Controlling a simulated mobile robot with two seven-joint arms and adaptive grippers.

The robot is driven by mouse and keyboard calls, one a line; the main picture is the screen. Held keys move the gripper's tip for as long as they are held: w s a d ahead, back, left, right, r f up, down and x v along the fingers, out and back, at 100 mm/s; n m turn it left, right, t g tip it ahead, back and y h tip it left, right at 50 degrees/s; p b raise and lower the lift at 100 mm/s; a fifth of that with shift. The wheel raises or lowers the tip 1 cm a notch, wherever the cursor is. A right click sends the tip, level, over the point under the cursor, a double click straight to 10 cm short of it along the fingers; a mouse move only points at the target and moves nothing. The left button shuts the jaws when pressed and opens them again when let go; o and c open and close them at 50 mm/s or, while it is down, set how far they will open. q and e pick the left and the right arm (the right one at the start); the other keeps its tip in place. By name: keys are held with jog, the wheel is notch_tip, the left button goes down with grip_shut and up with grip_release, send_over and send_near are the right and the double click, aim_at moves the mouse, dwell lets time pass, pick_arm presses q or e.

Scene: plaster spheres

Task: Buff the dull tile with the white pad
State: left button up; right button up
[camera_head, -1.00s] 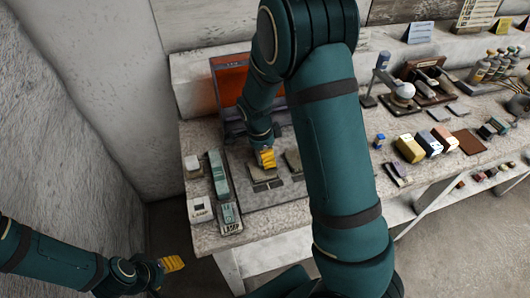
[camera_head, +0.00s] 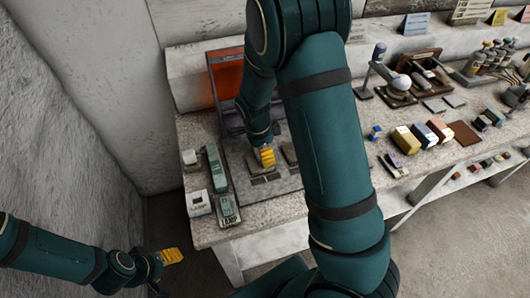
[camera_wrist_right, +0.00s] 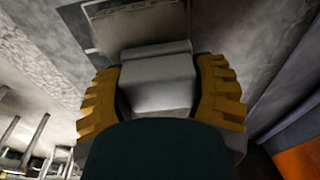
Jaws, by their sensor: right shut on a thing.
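My right gripper (camera_head: 264,157) is over the grey tray on the bench. In the right wrist view its yellow fingers (camera_wrist_right: 160,92) are shut on a pale block, the white pad (camera_wrist_right: 158,82). A flat grey tile (camera_wrist_right: 125,22) lies just beyond the pad; I cannot tell whether they touch. In the head view, one tile (camera_head: 264,178) lies just below the gripper and another tile (camera_head: 290,153) is to its right, partly behind my arm. I cannot tell which is dull. My left gripper (camera_head: 172,256) is off the bench at lower left, its opening unclear.
The tray (camera_head: 240,193) has an orange-lit panel (camera_head: 229,85) behind it. Coloured blocks (camera_head: 404,139) and a stand with a white sphere (camera_head: 401,83) are at right.

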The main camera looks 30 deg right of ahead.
jog(key=shift+w+d, duration=0.25)
jog(key=shift+w, duration=0.9)
jog(key=shift+s, duration=0.15)
jog(key=shift+s+a+r+p, duration=0.1)
jog(key=shift+s+p, duration=0.1)
jog(key=shift+s, duration=0.15)
jog(key=shift+s+a+p, duration=0.1)
jog(key=shift+s+p, duration=0.05)
jog(key=shift+s, duration=0.2)
jog(key=shift+s+a, duration=0.2)
jog(key=shift+s, duration=0.75)
jog(key=shift+w+d+r+p, duration=0.15)
jog(key=shift+w+r+p, duration=0.15)
jog(key=shift+w+p, duration=0.15)
jog(key=shift+w+d+r+p, duration=0.1)
jog(key=shift+w+r+p, duration=0.2)
jog(key=shift+w, duration=0.2)
